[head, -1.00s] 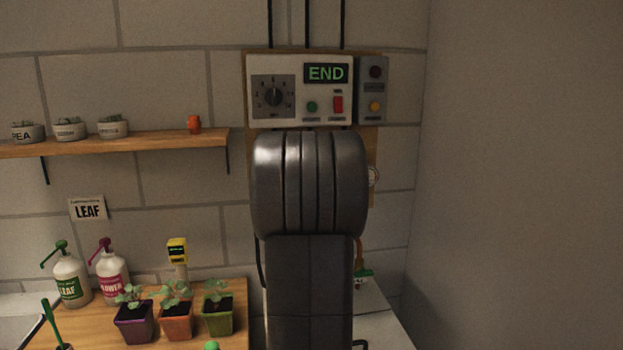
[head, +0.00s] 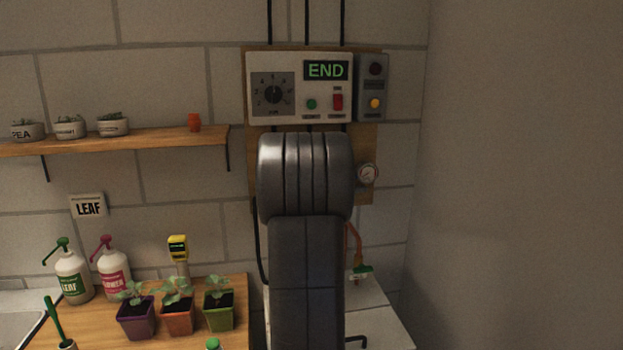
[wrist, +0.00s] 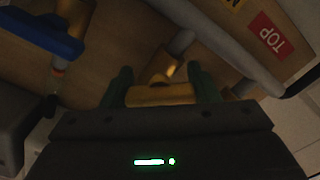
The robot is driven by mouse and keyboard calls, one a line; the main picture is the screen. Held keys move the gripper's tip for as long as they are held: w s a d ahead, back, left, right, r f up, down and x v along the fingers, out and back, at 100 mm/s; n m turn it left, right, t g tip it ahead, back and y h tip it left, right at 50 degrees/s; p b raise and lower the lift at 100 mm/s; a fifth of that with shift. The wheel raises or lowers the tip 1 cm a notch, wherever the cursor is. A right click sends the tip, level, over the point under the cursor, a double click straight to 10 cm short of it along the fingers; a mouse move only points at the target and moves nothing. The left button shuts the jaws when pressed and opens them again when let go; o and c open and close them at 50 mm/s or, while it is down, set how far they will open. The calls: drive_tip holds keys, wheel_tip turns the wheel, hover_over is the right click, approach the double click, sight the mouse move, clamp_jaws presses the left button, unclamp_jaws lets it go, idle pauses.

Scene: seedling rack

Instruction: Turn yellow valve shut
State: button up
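In the wrist view, the yellow valve (wrist: 160,94) shows as a short yellow handle lying across the space between the two dark green fingers of my gripper (wrist: 160,80). The fingers meet its two ends with no gap that I can see. A dim yellow part and a grey pipe show just beyond it. In the head view my own arm hides the gripper and the yellow valve.
A blue valve handle (wrist: 40,35) is at the upper left of the wrist view. A grey pipe and a red TOP label (wrist: 272,34) are at the upper right.

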drive_tip(key=shift+m, duration=3.7)
drive_tip(key=o, duration=1)
drive_tip(key=s+d, duration=0.1)
drive_tip(key=s, duration=0.3)
drive_tip(key=s+b, duration=0.1)
drive_tip(key=s, duration=0.4)
drive_tip(key=s+d+b, duration=0.1)
drive_tip(key=s, duration=0.3)
drive_tip(key=shift+s+d, duration=0.35)
drive_tip(key=shift+w, duration=0.1)
